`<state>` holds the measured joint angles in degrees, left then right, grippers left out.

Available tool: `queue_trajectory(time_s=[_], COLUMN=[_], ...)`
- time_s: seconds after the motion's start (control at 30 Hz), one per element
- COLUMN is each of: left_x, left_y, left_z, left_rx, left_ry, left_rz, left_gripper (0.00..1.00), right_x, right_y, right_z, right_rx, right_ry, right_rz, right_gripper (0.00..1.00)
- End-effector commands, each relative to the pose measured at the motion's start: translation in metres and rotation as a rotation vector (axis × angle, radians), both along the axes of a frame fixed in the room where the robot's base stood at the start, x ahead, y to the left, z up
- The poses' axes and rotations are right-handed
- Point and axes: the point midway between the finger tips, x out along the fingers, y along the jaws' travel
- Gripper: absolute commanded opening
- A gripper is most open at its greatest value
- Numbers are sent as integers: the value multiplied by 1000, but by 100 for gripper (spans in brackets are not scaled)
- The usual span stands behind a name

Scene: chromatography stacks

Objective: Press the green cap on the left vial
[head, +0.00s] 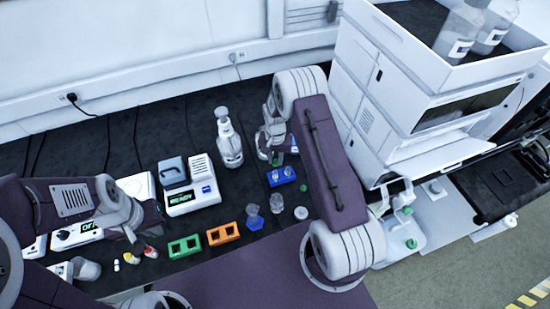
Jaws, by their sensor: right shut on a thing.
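A blue rack (281,183) stands on the dark bench near the middle, with two small clear vials in it: the left vial (275,174) and the right vial (289,171). My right gripper (275,158) points down just above the left vial. It is shut on a small green cap (277,162), mostly hidden by the fingers. I cannot tell whether the cap touches the vial. Another green cap (304,188) lies on the bench right of the rack. My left gripper (140,245) is low at the left, over small red and yellow items; its jaw opening is unclear.
Green (185,247) and orange (223,234) racks stand in front. A white device with a display (192,197) and a wash bottle (228,140) stand behind left. The tall instrument stack (400,110) rises at right.

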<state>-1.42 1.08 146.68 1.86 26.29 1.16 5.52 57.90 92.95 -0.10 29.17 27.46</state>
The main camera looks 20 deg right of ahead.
Motion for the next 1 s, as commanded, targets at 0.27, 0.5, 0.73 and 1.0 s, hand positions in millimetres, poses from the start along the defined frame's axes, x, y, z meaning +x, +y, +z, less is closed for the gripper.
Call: queue_trajectory(time_s=[0.27,0.5,0.73,1.0], left_x=[0,0,0,0], left_y=[0,0,0,0], left_z=[-26,-44,-44,-44], left_rx=[0,0,0,0], left_ry=[0,0,0,0], left_rz=[0,0,0,0], left_gripper=[0,0,0,0], right_x=[0,0,0,0], right_y=[0,0,0,0], right_z=[-33,-57,-58,-58], right_rx=[0,0,-1,0], right_ry=[0,0,-1,0], right_rz=[2,2,2,2], right_gripper=[0,0,0,0])
